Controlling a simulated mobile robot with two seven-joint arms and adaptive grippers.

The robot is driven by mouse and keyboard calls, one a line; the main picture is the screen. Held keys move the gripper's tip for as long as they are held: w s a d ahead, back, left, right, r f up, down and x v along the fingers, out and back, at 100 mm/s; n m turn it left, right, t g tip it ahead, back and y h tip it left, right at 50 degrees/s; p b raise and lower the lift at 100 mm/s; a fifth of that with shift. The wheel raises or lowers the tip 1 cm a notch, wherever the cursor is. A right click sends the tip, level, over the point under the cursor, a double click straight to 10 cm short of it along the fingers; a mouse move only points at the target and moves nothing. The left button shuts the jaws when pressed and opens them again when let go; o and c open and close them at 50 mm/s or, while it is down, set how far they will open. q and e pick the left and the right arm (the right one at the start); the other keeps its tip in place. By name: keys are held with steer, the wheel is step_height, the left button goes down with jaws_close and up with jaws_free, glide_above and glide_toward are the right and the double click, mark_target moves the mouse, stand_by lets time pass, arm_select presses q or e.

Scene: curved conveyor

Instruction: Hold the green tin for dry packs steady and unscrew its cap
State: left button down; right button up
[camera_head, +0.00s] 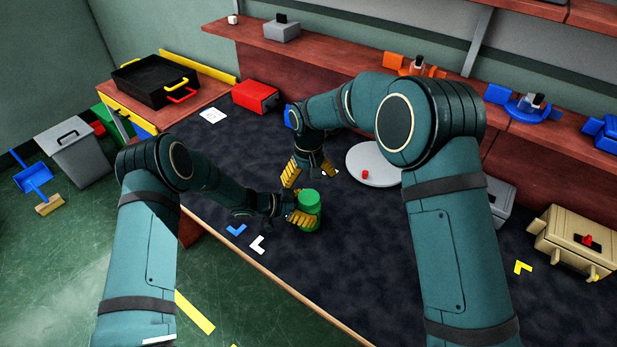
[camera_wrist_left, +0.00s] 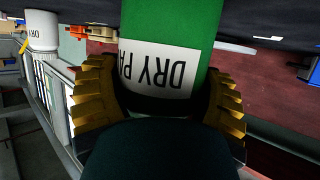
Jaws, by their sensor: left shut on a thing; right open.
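The green tin (camera_head: 311,212) stands on the dark work surface near its front edge. Its green top (camera_head: 308,197) faces up in the head view. In the left wrist view the tin (camera_wrist_left: 168,25) fills the middle, with a white label reading "DRY PA" upside down. My left gripper (camera_head: 302,219) is shut on the tin's side, and its yellow fingers flank the tin in the left wrist view. My right gripper (camera_head: 309,173) is open and empty, pointing down just above and behind the tin. The cap's seam cannot be made out.
A pale round plate (camera_head: 374,166) lies right of my right gripper. A red box (camera_head: 254,96) stands at the back left, and a tan box (camera_head: 570,238) at the right.

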mark_target(309, 197)
steer(key=m, duration=0.5)
steer(key=shift+m, duration=0.3)
steer(key=m, duration=1)
steer(key=shift+m, duration=0.3)
steer(key=m, duration=0.3)
steer(key=shift+a+m, duration=0.1)
steer(key=shift+m, duration=0.3)
steer(key=shift+f, duration=3.95)
